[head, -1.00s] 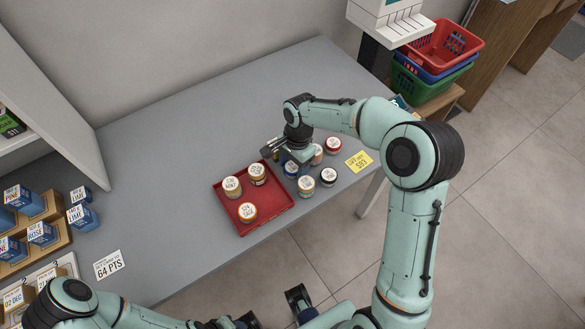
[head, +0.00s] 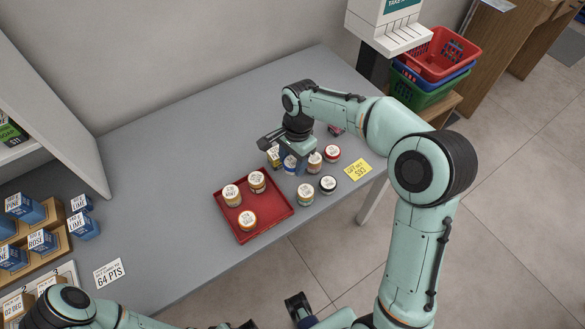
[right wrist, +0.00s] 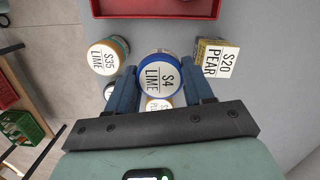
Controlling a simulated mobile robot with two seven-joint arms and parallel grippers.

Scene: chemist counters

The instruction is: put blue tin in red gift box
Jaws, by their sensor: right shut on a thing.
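The blue tin (head: 290,162), with a white lid label reading S4 LIME, is between the fingers of my right gripper (right wrist: 160,88). The right gripper is shut on it; in the head view it partly hides the tin. The tin's blue rim (right wrist: 160,91) shows in the right wrist view. The tin seems slightly raised, though its base is hidden. The red gift box (head: 268,226) is a shallow open tray left of the tin, holding three pale-lidded tins. Its edge (right wrist: 150,15) shows atop the wrist view. My left gripper (head: 275,316) is cut off at the bottom and unclear.
Other tins, including a red-rimmed one (head: 332,153), stand nearby. A yellow price card (head: 358,171) lies at the right edge. The grey counter (head: 150,190) is clear left of the tray.

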